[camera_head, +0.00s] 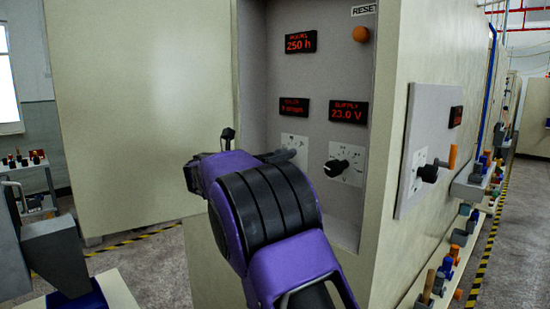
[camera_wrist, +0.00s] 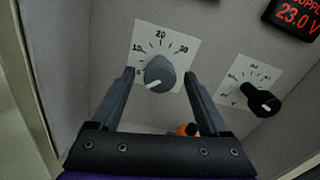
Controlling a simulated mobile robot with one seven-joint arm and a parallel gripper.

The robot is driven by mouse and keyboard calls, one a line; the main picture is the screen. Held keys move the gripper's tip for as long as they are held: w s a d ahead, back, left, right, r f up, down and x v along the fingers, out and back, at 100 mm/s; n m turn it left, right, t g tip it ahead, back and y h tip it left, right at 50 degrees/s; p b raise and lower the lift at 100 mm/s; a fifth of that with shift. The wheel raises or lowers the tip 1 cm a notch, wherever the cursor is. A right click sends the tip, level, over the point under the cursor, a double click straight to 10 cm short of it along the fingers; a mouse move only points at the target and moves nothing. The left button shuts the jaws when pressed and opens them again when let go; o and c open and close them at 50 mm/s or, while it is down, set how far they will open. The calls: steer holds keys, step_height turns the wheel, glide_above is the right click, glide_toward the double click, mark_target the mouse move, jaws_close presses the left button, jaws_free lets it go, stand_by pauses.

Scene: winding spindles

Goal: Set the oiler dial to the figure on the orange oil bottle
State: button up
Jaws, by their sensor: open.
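The oiler dial is most likely the grey round knob (camera_wrist: 160,73) on a white scale plate in the wrist view. The plate shows 10, 20 and 30, plus a lowest figure at the left. Its white pointer mark faces lower left, below the 10. My gripper (camera_wrist: 159,76) is open, with one finger on each side of the knob; contact cannot be told. In the head view my arm covers most of this dial. A small orange thing (camera_wrist: 187,129) shows low between the fingers; I cannot tell whether it is the oil bottle, and no figure is readable.
A black knob (camera_wrist: 262,100) sits to the right, below the red 23.0 V display (camera_head: 348,112). A 250 h display (camera_head: 300,42) and an orange reset button (camera_head: 361,34) are above. The open cabinet door (camera_head: 145,100) stands left. A side panel (camera_head: 424,165) with a lever is right.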

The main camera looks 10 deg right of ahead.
jaws_close()
steer(key=shift+m, duration=0.4)
steer(key=shift+m+b, duration=5.15)
steer(key=shift+m, duration=3.25)
jaws_free()
